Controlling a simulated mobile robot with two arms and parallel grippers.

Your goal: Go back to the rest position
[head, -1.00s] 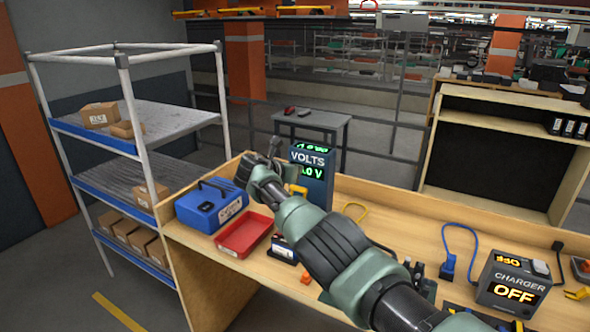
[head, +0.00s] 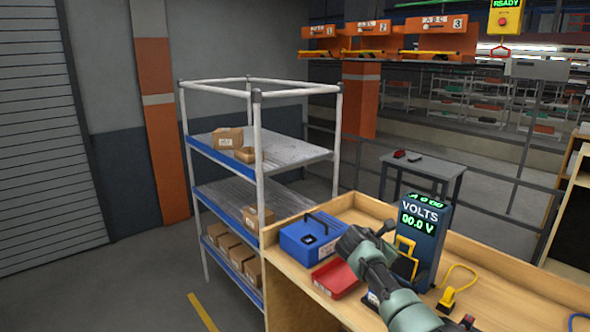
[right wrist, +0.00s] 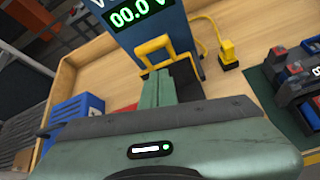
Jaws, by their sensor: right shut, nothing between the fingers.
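My right arm reaches in from the lower right of the head view, over the workbench (head: 447,278). In the right wrist view my right gripper (right wrist: 163,80) is shut and empty, with its fingers together. The fingers point toward the yellow frame (right wrist: 160,45) on the front of the blue volt meter (right wrist: 133,22), which reads 00.0 V. I cannot tell the gap between them. My left gripper is in neither view.
A shelf rack (head: 259,172) with cartons stands at the bench's left end. A grey table (head: 424,166) is behind. Floor at left (head: 130,285) is clear.

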